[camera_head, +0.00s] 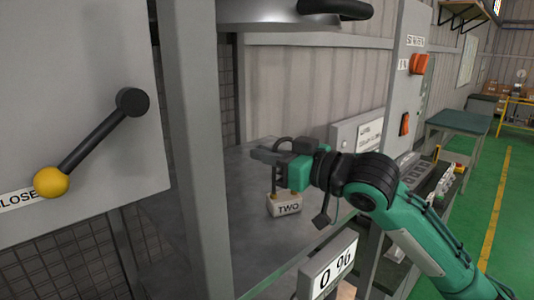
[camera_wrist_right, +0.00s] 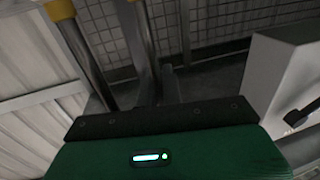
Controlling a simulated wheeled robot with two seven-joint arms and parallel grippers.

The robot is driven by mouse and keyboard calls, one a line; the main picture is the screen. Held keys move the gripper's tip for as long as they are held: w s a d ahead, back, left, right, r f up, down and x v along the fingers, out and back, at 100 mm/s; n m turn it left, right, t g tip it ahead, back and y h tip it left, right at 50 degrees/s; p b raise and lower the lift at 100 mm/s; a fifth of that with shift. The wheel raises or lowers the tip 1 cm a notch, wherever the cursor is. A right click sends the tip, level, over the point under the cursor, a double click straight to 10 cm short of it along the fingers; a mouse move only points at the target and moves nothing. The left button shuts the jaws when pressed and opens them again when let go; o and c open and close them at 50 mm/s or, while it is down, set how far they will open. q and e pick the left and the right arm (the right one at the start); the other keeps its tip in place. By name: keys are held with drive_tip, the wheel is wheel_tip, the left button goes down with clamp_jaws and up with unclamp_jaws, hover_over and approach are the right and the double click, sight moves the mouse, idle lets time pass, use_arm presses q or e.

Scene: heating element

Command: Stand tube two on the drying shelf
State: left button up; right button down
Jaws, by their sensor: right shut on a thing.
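Tube two has a white block lettered TWO (camera_head: 286,207) at its lower end, with thin legs rising from yellow collars into my right gripper (camera_head: 268,160). My right gripper is shut on the legs above the block and reaches in from the right, roughly level. The tube looks about upright. The block is over the grey shelf top (camera_head: 245,245); I cannot tell whether it touches. In the right wrist view, two metal legs (camera_wrist_right: 148,45) with yellow collars run up past the dark gripper edge. My left gripper is not in view.
A grey post (camera_head: 195,150) and a cabinet with a yellow-knobbed lever (camera_head: 85,145) stand at left. A round metal lid (camera_head: 265,12) hangs above. A panel with orange switches (camera_head: 419,64) stands at right. A 0 96 display (camera_head: 328,268) is at the front edge.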

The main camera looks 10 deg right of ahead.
drive_tip(key=c, duration=1.6)
unclamp_jaws()
drive_tip(key=shift+f, duration=0.1)
drive_tip(key=shift+o, duration=0.2)
drive_tip(key=shift+r, duration=0.25)
drive_tip(key=b+v, duration=0.5)
drive_tip(key=v, duration=0.7)
drive_tip(key=shift+f, duration=0.1)
